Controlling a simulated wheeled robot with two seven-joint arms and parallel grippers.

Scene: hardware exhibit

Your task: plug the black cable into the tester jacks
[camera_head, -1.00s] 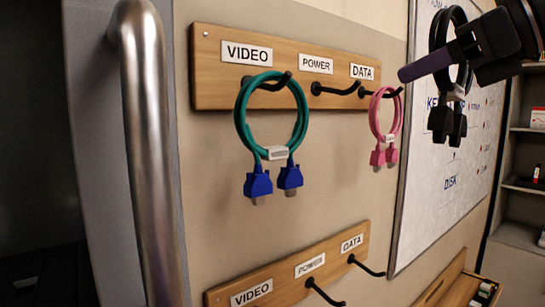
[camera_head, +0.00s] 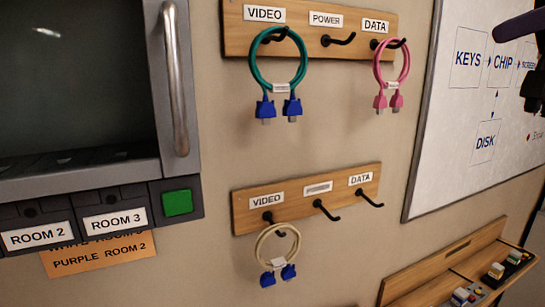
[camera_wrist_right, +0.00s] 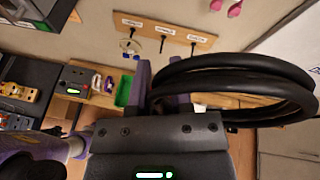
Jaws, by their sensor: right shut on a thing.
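The black cable (camera_wrist_right: 240,68) is a coiled loop, large in the right wrist view, held at my right gripper (camera_wrist_right: 163,95). The gripper is shut on it. In the head view only a purple finger of my right gripper (camera_head: 515,25) shows at the top right edge, with a dark plug of the black cable (camera_head: 533,90) hanging below it. The rest of the coil is cut off there. I cannot make out the tester jacks for certain in either view. My left gripper is not in view.
An upper rack (camera_head: 238,40) holds a green cable (camera_head: 255,75) and a pink cable (camera_head: 380,70); its POWER hook is empty. A lower rack (camera_head: 240,200) holds a beige cable (camera_head: 262,245) under VIDEO. A whiteboard (camera_head: 450,130) is at right. A green box (camera_wrist_right: 124,92) shows in the wrist view.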

